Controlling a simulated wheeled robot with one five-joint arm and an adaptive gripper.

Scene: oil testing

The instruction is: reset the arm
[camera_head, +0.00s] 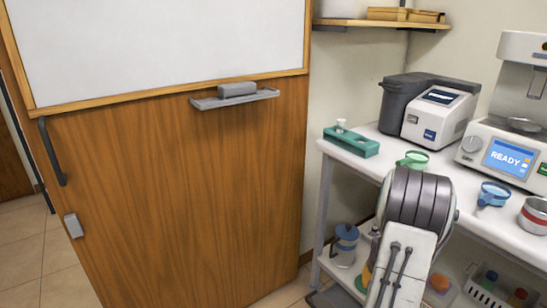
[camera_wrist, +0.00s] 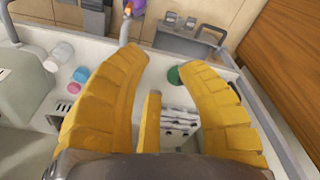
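In the wrist view my gripper (camera_wrist: 165,62) has thick yellow ribbed fingers. They are spread apart, with a third narrower finger low in the middle. Nothing is held between them. A white panel or basket with dark slots (camera_wrist: 180,122) shows behind the fingers, and a round green thing (camera_wrist: 173,75) lies near the right fingertip. In the head view my arm's dark joint and pale link rise in front of the bench (camera_head: 345,165). I cannot make out my gripper there.
A teal rack (camera_head: 352,143), green cup (camera_head: 412,159), blue cup (camera_head: 493,193), red-banded container (camera_head: 535,214) and READY machine (camera_head: 505,157) stand on the bench. Bottles and a white basket (camera_head: 485,292) sit below. A wooden door with a whiteboard (camera_head: 160,45) fills the left.

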